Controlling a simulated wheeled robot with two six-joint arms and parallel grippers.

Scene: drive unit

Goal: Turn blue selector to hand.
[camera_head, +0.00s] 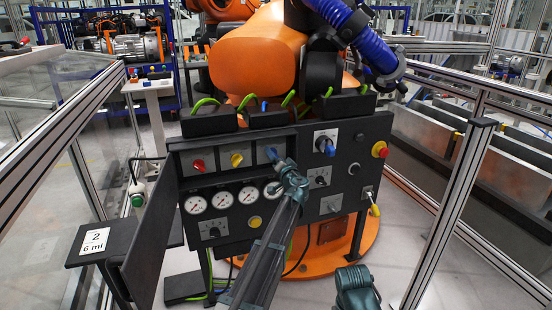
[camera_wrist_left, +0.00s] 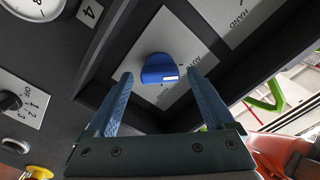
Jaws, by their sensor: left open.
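The blue selector (camera_head: 271,153) sits in the recessed upper row of the dark panel, right of the red and yellow selectors. In the left wrist view the blue selector (camera_wrist_left: 158,68) is a rounded blue knob with a white mark, on a grey plate lettered AUTO. My left gripper (camera_head: 284,168) is at it in the head view. In the wrist view its fingers (camera_wrist_left: 160,80) are open, one on each side of the knob, with gaps showing. A neighbouring plate (camera_wrist_left: 230,15) reads HAND. Part of my right arm (camera_head: 355,288) is low in the head view; its fingers cannot be made out.
A red selector (camera_head: 198,165) and yellow selector (camera_head: 236,159) are left of the blue one. Another blue knob (camera_head: 325,146) is to the right. Several gauges (camera_head: 222,199) lie below. The panel's open door (camera_head: 152,240) stands at left. Metal-framed fences flank both sides.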

